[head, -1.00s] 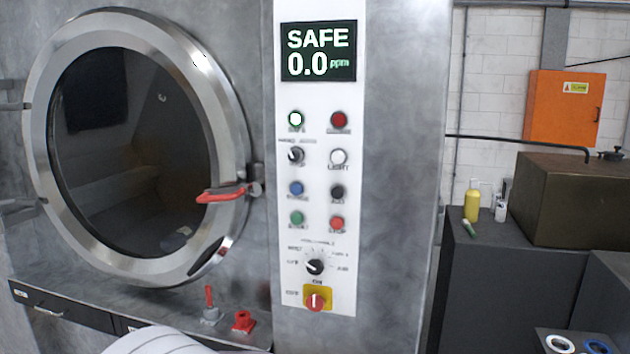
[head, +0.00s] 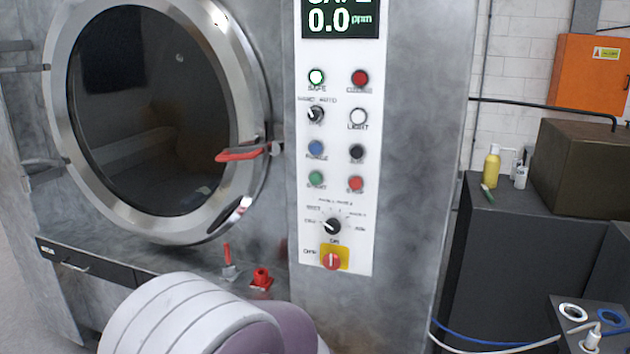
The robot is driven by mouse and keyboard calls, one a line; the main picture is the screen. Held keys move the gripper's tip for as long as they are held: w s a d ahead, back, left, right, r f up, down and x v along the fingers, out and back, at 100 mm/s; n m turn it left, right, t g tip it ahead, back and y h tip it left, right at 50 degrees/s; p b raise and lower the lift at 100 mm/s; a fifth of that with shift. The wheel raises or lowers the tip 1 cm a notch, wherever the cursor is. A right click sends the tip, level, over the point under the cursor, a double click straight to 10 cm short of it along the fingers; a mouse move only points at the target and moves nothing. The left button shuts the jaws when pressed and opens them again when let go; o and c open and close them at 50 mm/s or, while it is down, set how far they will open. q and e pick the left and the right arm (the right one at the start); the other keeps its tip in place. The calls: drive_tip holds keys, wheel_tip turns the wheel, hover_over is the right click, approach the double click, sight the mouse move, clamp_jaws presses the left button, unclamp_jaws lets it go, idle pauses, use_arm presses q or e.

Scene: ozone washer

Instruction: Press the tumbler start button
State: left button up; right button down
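The washer's white control panel (head: 338,130) stands upright in the middle of the head view. A green button (head: 316,178), with a blurred label that looks like START, sits in its lower left column. A red button (head: 355,184) is to its right, with a blue button (head: 316,148) above it. The display (head: 341,17) at the top reads 0.0 ppm and is cut off by the frame edge. A pale rounded arm part of mine shows at the bottom. Neither gripper is in view.
The round door (head: 146,110) with a red handle (head: 240,155) is closed left of the panel. A red-and-yellow main switch (head: 332,259) is below the buttons. Red valves (head: 261,278) stand on the ledge. A dark cabinet (head: 500,240) is to the right.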

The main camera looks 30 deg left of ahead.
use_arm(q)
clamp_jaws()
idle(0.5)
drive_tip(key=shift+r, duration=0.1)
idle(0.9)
